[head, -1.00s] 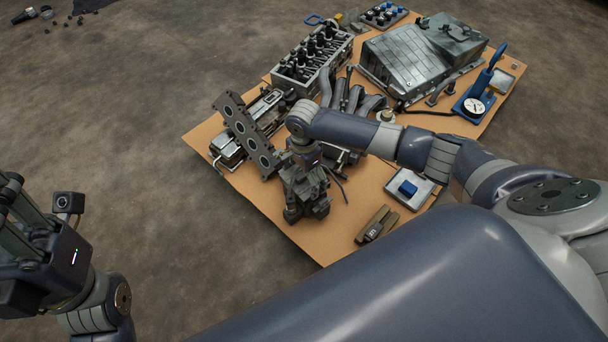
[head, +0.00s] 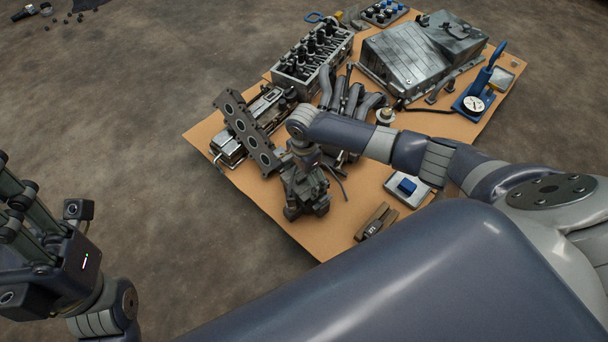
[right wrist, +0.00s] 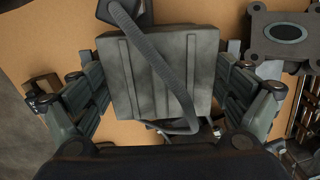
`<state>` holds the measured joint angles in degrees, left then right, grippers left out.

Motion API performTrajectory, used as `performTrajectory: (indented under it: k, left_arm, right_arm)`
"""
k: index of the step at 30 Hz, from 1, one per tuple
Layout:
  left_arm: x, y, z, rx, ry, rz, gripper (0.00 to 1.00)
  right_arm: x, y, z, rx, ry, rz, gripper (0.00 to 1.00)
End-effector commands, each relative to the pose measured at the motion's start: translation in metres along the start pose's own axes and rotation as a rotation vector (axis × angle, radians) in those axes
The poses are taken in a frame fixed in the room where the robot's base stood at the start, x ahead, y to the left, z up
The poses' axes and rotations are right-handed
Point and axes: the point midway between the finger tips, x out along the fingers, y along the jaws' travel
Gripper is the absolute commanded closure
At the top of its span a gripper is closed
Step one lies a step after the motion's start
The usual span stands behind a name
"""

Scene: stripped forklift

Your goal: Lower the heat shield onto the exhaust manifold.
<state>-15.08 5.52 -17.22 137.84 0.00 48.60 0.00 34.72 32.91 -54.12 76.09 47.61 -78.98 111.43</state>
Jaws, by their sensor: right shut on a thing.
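My right gripper (head: 306,196) points down over the near-left part of the cardboard-topped table. In the right wrist view its fingers (right wrist: 160,78) are shut on a grey ribbed metal piece, which I take for the heat shield (right wrist: 118,75). A dark curved hose crosses in front of it. In the head view the arm and gripper mostly hide this piece. The exhaust manifold, which I take to be the bundle of curved grey pipes (head: 350,92), lies just behind my right forearm, partly covered. My left gripper (head: 22,205) is at the left edge, away from the table; its fingertips are unclear.
A tilted flange plate with round holes (head: 250,135) stands left of my right gripper. A cylinder head (head: 314,62) and a large grey cover (head: 415,58) stand behind. A blue gauge stand (head: 478,98) and a small tray (head: 399,193) are on the right.

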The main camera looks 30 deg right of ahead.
Motion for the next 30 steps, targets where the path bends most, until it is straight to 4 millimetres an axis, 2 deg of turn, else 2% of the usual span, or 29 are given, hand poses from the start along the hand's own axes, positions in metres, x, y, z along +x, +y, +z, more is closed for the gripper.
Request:
performTrajectory:
  k: [16, 30]
  left_arm:
    - [0.004, -0.001, -0.003, 0.003, 0.025, -0.004, 0.6]
    - [0.004, -0.001, -0.002, 0.003, 0.024, 0.0, 0.6]
  right_arm:
    - [0.022, 0.0, 0.0, 0.0, -0.001, 0.0, 0.37]
    - [0.025, 0.001, -0.001, 0.0, 0.001, 0.001, 0.37]
